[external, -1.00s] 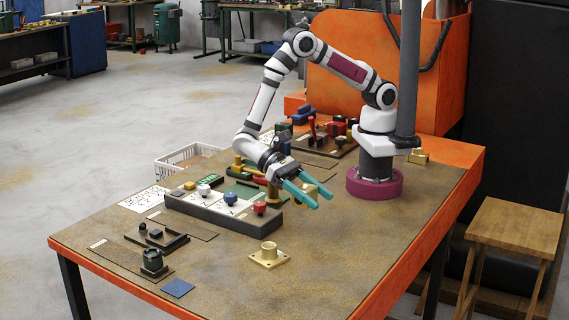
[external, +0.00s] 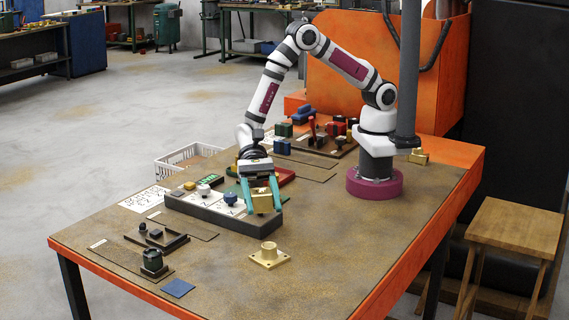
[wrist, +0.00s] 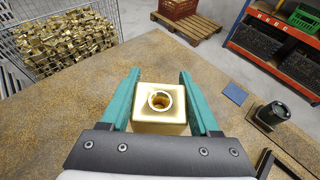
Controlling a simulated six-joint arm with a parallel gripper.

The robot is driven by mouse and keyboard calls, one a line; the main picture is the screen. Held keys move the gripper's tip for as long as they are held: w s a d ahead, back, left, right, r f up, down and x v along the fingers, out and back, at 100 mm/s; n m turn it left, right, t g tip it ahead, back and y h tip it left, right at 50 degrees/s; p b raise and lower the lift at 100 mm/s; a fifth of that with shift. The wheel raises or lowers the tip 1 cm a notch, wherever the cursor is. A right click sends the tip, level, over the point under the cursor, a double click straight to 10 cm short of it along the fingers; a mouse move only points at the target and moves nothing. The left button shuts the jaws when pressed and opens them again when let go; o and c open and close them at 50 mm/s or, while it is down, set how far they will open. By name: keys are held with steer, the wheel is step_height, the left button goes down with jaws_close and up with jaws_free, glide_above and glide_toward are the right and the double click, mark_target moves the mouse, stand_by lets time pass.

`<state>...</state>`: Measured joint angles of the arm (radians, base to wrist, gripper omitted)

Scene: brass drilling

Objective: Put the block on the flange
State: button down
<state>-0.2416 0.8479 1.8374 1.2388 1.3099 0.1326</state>
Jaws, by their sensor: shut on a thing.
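The brass block (external: 263,198), a gold box with a round, raised-rim hole, is held between the teal fingers of my gripper (external: 262,209). In the wrist view the block (wrist: 160,124) sits between both fingers (wrist: 160,100), hole side showing. My gripper is shut on it, over the right end of the grey control panel. The flange (external: 269,255), a square brass base with a short round collar, stands on the table in front of the panel, below the block in the external picture and apart from it. The flange does not show in the wrist view.
The grey control panel (external: 190,206) with coloured knobs lies beneath and left of my gripper. A dark tray (external: 178,243), a green round part (external: 152,262) and a blue square (external: 178,288) are at front left. The table around the flange is clear.

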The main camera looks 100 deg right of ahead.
steer(key=shift+s+a+f, duration=0.15)
steer(key=shift+a+f, duration=0.6)
steer(key=shift+f, duration=0.35)
steer(key=shift+s+a+f, duration=0.15)
steer(key=shift+a+f, duration=0.6)
steer(key=shift+f, duration=0.35)
steer(key=shift+s+a+f, duration=0.15)
steer(key=shift+a+f, duration=0.6)
steer(key=shift+f, duration=0.35)
steer(key=shift+f, duration=0.15)
steer(key=shift+c, duration=0.6)
jaws_free()
